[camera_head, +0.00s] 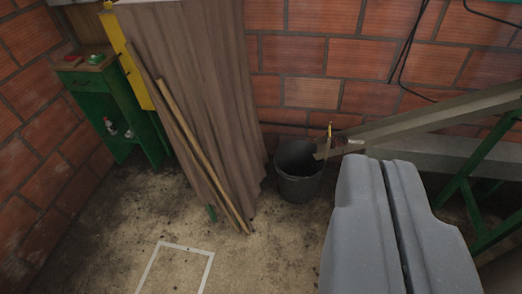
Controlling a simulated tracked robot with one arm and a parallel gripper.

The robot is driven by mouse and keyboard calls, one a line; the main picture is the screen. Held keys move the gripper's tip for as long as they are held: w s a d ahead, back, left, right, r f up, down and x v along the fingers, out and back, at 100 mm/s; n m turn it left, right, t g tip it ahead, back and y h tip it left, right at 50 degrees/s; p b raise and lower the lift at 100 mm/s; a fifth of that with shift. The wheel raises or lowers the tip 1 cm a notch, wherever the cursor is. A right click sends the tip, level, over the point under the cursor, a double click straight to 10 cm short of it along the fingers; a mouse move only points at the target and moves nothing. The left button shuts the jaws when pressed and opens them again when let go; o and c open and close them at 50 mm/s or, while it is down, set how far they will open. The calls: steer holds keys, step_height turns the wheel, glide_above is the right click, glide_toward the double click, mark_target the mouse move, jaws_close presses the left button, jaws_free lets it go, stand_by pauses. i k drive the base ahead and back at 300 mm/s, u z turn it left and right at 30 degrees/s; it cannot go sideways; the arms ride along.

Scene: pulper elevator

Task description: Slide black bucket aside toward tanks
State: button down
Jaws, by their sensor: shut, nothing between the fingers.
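The black bucket (298,172) stands upright on the floor against the brick wall, right of the brown boards. The lower end of a sloping chute (345,143) reaches over its right rim. My gripper (366,165) is the large grey shape at the lower right, with its two fingers closed together and nothing between them. It is in front of the bucket and to its right in the picture, apart from it. No tanks can be made out.
Tall brown boards (195,80) and a thin wooden stick (205,155) lean left of the bucket. A green cabinet (115,110) stands at the left. A green frame (480,195) is at the right. The floor around a white outlined rectangle (188,247) is clear.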

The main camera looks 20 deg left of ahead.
mark_target(299, 173)
steer(key=u, duration=0.1)
steer(key=i, duration=1)
steer(key=z, duration=0.05)
